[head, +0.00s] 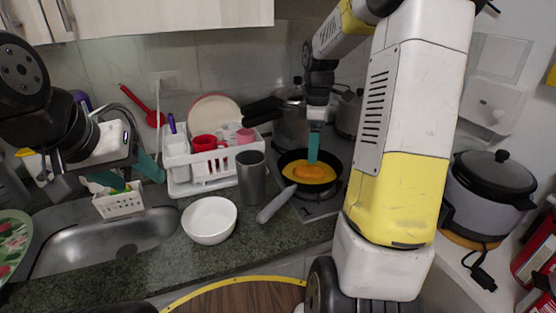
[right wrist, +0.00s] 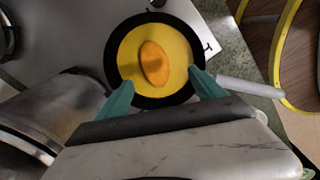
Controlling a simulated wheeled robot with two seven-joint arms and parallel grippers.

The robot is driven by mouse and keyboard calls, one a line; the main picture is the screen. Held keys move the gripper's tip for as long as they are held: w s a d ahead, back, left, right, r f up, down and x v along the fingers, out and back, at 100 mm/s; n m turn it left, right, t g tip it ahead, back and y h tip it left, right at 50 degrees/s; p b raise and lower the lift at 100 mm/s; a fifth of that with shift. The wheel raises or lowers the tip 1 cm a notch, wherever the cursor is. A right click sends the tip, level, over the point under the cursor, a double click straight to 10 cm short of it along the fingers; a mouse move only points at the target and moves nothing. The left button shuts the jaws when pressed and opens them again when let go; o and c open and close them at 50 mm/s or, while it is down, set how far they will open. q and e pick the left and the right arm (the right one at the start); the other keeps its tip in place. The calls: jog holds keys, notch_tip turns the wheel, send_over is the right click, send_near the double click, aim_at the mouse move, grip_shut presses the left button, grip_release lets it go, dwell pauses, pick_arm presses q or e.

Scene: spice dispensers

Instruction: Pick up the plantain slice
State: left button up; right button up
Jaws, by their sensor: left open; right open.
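The plantain slice is an orange oval lying in the yellow-filled frying pan on the stove. It shows in the head view (head: 302,173) and in the right wrist view (right wrist: 154,62). The black pan (right wrist: 113,68) has a grey handle (head: 276,205). My right gripper (head: 314,148) is above the pan, teal fingers pointing down. In the right wrist view my right gripper (right wrist: 163,94) is open, its fingers apart with nothing between them; the slice lies beyond the tips. My left gripper (head: 130,173) is open and empty above the sink, far from the pan.
A white bowl (head: 209,220) and a metal cup (head: 252,178) stand left of the pan. A white dish rack (head: 192,176) is behind them. Pots (head: 290,118) stand behind the pan. A rice cooker (head: 487,195) is at right. The sink (head: 80,245) is at left.

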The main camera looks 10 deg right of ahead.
aim_at(309, 170)
jog(key=shift+w+f, duration=0.35)
jog(key=shift+f, duration=0.1)
jog(key=shift+w+f, duration=0.1)
jog(key=shift+f, duration=0.25)
jog(key=f, duration=0.7)
jog(key=shift+w, duration=0.25)
jog(key=shift+c, duration=0.5)
jog(key=c, duration=1.4)
